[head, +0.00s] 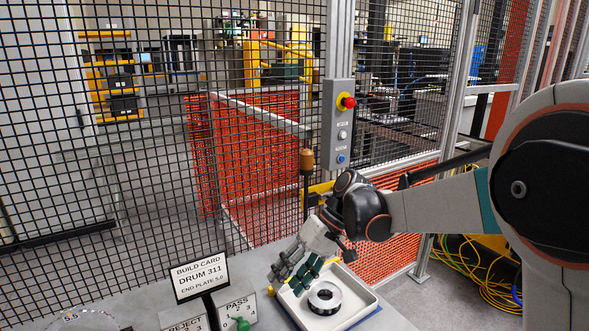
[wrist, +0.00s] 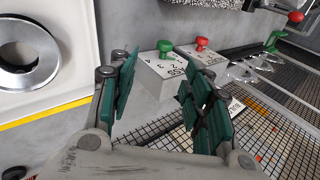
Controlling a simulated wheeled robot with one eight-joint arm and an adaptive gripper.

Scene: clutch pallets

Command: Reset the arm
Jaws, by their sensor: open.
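My gripper (head: 292,280) is open, with nothing seen between its green-padded fingers. In the head view it hangs at the end of my arm, over the left edge of a white tray (head: 366,304). In the wrist view my gripper (wrist: 155,85) shows its two fingers spread apart. A metal ring-shaped part (head: 325,298) lies in the tray, apart from the fingers. It also shows at the left of the wrist view, where it is cut off by the frame.
A build card (head: 201,275) reading DRUM 311 stands left of the gripper. PASS (head: 234,303) and REJECT (head: 184,321) blocks stand in front of it. Mesh fencing (head: 150,170) rises behind the bench. A control box (head: 340,125) with a red button hangs on a post.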

